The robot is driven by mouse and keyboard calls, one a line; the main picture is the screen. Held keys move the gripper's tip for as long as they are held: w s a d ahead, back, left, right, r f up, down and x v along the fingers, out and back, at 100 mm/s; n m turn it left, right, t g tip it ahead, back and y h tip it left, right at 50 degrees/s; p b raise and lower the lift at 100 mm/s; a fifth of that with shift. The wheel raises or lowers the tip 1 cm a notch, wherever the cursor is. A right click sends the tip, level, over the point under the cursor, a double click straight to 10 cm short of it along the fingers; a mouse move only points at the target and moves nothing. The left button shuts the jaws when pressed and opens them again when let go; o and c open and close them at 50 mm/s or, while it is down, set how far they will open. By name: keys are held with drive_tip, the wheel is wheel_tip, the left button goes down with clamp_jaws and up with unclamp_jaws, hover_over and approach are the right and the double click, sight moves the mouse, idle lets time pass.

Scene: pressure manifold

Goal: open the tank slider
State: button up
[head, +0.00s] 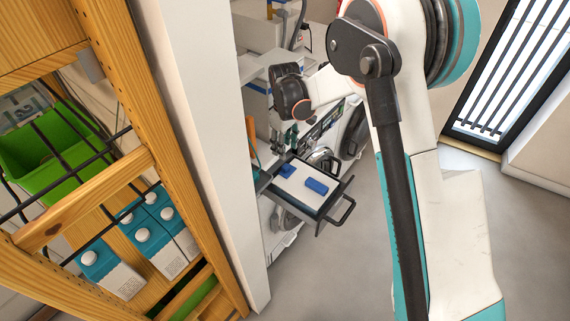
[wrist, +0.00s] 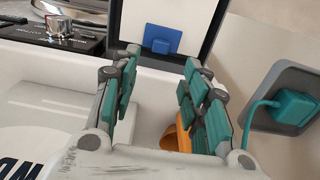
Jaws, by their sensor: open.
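No part in view can be surely told as the tank slider. A tray with a white top, a dark rim and a black handle (head: 343,213) juts out from the manifold bench in the head view. A blue block (head: 317,186) and a second blue piece (head: 286,170) are on it. My gripper (head: 284,148) is above the tray's back end. In the wrist view my gripper (wrist: 160,65) is open, its teal fingers apart with nothing seen held. A blue piece (wrist: 162,40) on a black-edged white panel shows beyond the fingertips. An orange part (wrist: 178,136) shows partly behind the right finger.
A teal plug with a cable (wrist: 290,106) sits in a grey recess at the right of the wrist view. A black-topped device (wrist: 60,38) is at upper left. A white wall edge (head: 205,130) and wooden shelf stand left of the bench. Open floor (head: 345,275) lies in front.

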sight(285, 166)
wheel_tip(285, 166, down, 9)
drive_tip(key=shift+r+b, duration=0.1)
drive_tip(key=shift+b, duration=0.95)
drive_tip(key=shift+c, duration=0.3)
clamp_jaws()
